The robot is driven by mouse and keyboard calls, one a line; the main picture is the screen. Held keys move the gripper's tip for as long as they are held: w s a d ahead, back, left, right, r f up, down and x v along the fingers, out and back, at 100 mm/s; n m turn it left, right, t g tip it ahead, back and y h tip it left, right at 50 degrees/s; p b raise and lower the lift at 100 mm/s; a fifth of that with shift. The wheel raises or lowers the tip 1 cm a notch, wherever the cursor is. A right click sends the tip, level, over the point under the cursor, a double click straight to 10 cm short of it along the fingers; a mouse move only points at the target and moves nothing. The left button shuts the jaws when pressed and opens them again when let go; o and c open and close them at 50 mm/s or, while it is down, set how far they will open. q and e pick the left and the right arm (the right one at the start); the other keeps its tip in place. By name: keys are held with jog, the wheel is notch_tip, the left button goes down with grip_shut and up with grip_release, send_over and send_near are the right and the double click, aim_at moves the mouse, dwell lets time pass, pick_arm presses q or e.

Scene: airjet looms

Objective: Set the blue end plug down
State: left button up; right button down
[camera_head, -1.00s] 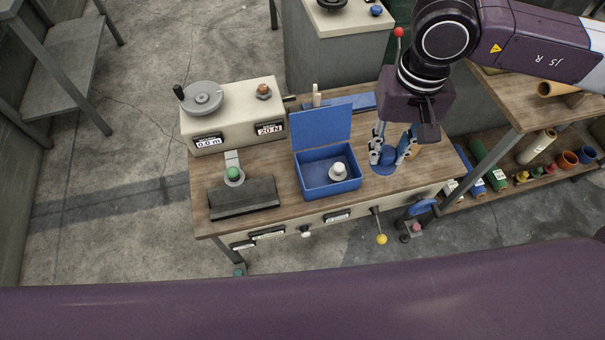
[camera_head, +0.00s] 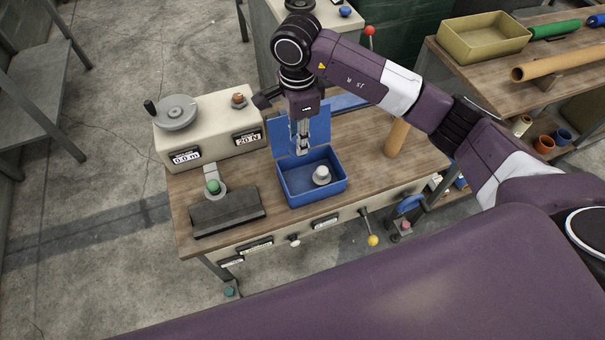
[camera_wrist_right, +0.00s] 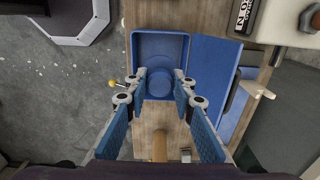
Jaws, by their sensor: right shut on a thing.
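My right gripper (camera_head: 302,150) hangs over the back of the open blue box (camera_head: 318,195), in front of its raised lid. In the right wrist view the gripper (camera_wrist_right: 161,84) is shut on the blue end plug (camera_wrist_right: 160,86), a round blue piece between the fingertips. The blue box (camera_wrist_right: 160,44) lies below it in that view. In the head view the plug cannot be told from the blue lid behind it. A whitish plug-like piece (camera_head: 321,175) sits inside the box, at the right. My left gripper is not in view.
A brown tube (camera_head: 397,138) stands on the wooden bench to the right of the box. A cream instrument with a handwheel (camera_head: 176,112) and a dark padded block (camera_head: 228,211) are at the left. Bare bench top (camera_head: 370,175) lies right of the box.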

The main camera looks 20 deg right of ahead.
notch_tip(320, 180, down, 15)
jog(key=shift+r+p, duration=0.1)
jog(key=shift+p, duration=0.55)
jog(key=shift+f, duration=0.25)
jog(key=shift+f, duration=0.2)
jog(key=c, duration=1.6)
grip_release()
jog(key=shift+r, duration=0.15)
